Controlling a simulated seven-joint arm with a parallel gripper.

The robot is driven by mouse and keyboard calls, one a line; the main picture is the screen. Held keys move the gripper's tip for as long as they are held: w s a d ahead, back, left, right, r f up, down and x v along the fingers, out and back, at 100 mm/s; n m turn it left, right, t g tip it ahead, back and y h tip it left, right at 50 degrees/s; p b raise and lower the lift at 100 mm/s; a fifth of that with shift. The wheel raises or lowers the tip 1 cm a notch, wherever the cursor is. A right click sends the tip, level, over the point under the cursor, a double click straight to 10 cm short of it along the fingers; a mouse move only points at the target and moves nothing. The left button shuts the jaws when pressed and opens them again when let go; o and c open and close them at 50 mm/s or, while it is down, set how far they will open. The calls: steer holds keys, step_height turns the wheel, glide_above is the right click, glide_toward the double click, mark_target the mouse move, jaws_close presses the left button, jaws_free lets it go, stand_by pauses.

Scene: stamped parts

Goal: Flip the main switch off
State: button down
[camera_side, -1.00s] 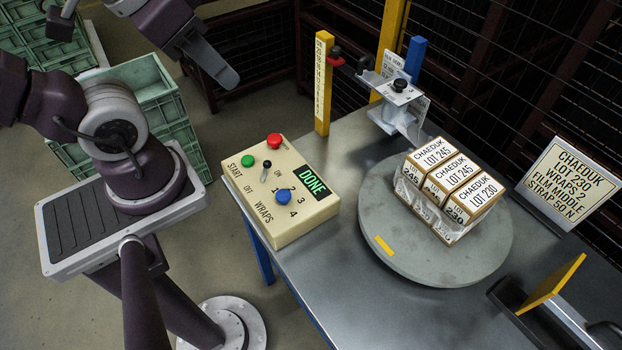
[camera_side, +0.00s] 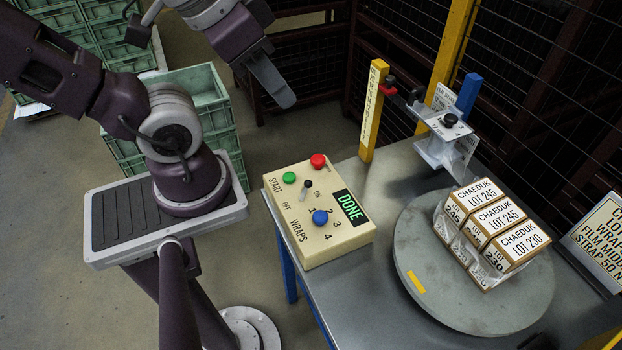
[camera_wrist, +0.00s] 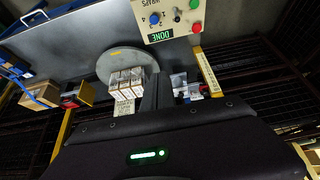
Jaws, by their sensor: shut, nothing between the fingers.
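The main switch is a small black-tipped toggle (camera_side: 306,186) between the ON and OFF labels on the cream control box (camera_side: 340,236). I cannot tell clearly which way its lever leans. In the wrist view the toggle (camera_wrist: 177,14) shows small at the top, on the box (camera_wrist: 148,36). My gripper (camera_side: 286,98) is shut and empty, high up and apart from the box, above and left of the switch in the side view. Its closed fingers (camera_wrist: 157,90) show dark in the middle of the wrist view.
Green (camera_side: 289,178) and red (camera_side: 318,160) buttons and a blue knob (camera_side: 320,217) surround the switch; the display (camera_side: 350,208) reads DONE. A yellow post (camera_side: 373,112) stands behind the box. Wrapped cartons (camera_side: 492,222) sit on the grey turntable (camera_side: 425,300) at right.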

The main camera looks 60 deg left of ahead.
steer(key=w+a+f+g, duration=0.2)
steer(key=w+g, duration=0.1)
steer(key=w, duration=0.4)
steer(key=w+a+f+g, duration=0.1)
steer(key=w+f+g, duration=0.2)
steer(key=w, duration=0.4)
steer(key=w+a+f+g, duration=0.2)
steer(key=w+f, duration=0.1)
steer(key=f, duration=0.5)
steer(key=w+a+f+g, duration=0.2)
steer(key=w+f+g, duration=0.1)
steer(key=f, duration=0.5)
steer(key=shift+f+m, duration=0.4)
steer(key=shift+a, duration=0.1)
